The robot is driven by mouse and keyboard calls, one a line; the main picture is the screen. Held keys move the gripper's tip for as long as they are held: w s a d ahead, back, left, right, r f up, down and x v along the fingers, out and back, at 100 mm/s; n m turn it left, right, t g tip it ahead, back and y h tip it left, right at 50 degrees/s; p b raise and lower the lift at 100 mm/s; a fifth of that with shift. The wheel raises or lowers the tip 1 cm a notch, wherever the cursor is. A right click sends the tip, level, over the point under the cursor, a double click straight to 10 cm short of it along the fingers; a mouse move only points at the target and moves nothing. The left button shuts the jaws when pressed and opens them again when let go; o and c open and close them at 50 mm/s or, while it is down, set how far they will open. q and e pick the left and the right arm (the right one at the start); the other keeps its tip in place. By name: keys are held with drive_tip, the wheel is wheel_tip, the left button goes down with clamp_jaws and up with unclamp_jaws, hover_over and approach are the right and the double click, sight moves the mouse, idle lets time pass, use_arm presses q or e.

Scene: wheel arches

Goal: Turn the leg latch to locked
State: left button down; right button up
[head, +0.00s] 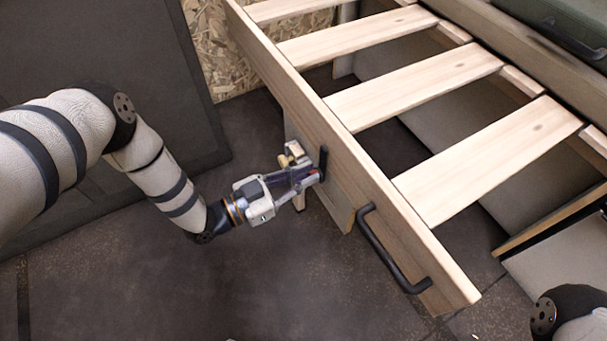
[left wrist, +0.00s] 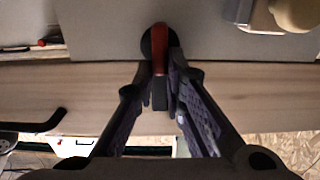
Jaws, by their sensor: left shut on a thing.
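The leg latch (left wrist: 160,45) shows in the left wrist view as a red lever on a round dark base. The lever stands upright in that picture, between the fingertips. My left gripper (head: 308,178) is at the front face of the slatted wooden bed frame and is shut on the latch lever. In the left wrist view the two fingers (left wrist: 161,82) lie on either side of the lever. In the head view the fingers hide most of the latch, and a dark plate shows behind them. My right gripper is out of view.
The slatted bed frame (head: 445,255) reaches across the right, with a black bar handle (head: 390,250) to the right of the latch. A pale leg panel (head: 335,205) hangs below the frame. A dark green case (head: 560,25) lies at top right. Dark floor is clear below.

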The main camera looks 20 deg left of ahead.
use_arm(q)
drive_tip(key=shift+n, duration=0.3)
drive_tip(key=n, duration=0.2)
drive_tip(key=n+b, duration=0.1)
drive_tip(key=n, duration=0.1)
drive_tip(key=shift+w+a+f, duration=0.2)
drive_tip(key=shift+w+a, duration=0.05)
drive_tip(key=shift+a, duration=0.1)
drive_tip(key=n+b, duration=0.1)
drive_tip(key=n, duration=0.3)
drive_tip(key=f+n+b, duration=0.1)
drive_tip(key=n, duration=0.3)
drive_tip(key=a+n+b, duration=0.1)
drive_tip(key=n, duration=0.4)
drive_tip(key=shift+w+f, duration=0.35)
drive_tip(key=shift+f, duration=0.05)
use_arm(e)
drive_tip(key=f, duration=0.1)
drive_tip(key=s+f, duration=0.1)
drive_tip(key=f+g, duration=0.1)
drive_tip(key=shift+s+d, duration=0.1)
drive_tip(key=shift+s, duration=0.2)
use_arm(q)
drive_tip(key=shift+n, duration=0.3)
drive_tip(key=c, duration=1.6)
unclamp_jaws()
drive_tip(key=shift+c, duration=0.2)
